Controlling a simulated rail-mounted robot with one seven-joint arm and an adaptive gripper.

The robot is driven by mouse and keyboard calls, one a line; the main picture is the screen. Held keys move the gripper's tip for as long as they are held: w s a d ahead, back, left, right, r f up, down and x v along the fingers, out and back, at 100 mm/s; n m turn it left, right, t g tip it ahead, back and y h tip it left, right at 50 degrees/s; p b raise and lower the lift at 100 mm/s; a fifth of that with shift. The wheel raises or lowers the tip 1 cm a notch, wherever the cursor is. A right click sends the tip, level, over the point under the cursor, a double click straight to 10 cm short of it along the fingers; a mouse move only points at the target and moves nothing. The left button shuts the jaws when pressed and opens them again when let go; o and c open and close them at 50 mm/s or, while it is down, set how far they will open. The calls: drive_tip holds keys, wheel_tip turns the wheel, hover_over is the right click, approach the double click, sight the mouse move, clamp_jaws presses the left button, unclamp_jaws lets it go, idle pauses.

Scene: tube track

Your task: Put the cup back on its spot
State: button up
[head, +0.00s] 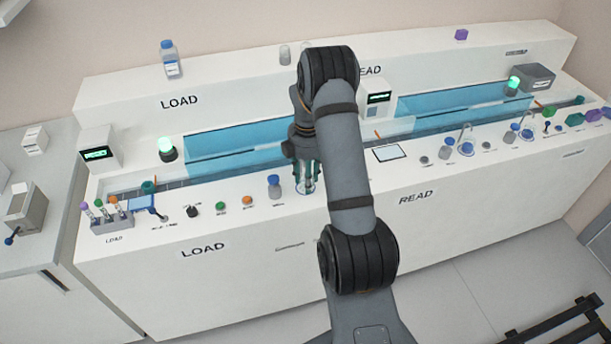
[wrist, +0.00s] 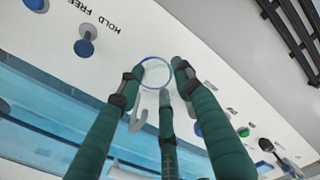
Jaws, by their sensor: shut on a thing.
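My three-fingered green gripper (head: 306,180) is low over the front deck, near the middle of the bench. In the wrist view its fingers (wrist: 160,85) are closed in around a pale, see-through cup (wrist: 150,97), which is hard to make out. A pale hook shape (wrist: 138,122), perhaps the cup's handle, shows beside the fingers. A blue ring (wrist: 155,72) shows at the fingertips; I cannot tell whether it is the cup's rim or a mark on the deck. In the head view the fingers and arm hide most of the cup, and its contact with the deck is unclear.
A tablet (head: 389,153) lies to the right. Blue troughs (head: 235,148) run behind. A tube rack (head: 112,213) and small coloured parts line the left deck; several blue-topped items (head: 526,134) stand at right.

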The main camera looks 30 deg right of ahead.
drive_tip(key=shift+w+d+f+p, duration=0.1)
drive_tip(key=shift+w+f+p, duration=0.05)
drive_tip(key=shift+w, duration=0.25)
drive_tip(key=shift+w+d+f+p, duration=0.1)
drive_tip(key=shift+w+f+p, duration=0.05)
drive_tip(key=shift+w, duration=0.25)
drive_tip(key=shift+f, duration=0.45)
drive_tip(key=shift+f, duration=0.1)
drive_tip(key=shift+f, duration=0.15)
drive_tip(key=o, duration=1)
drive_tip(key=shift+o, duration=0.6)
wheel_tip(320, 180, up, 13)
drive_tip(key=shift+f, duration=0.2)
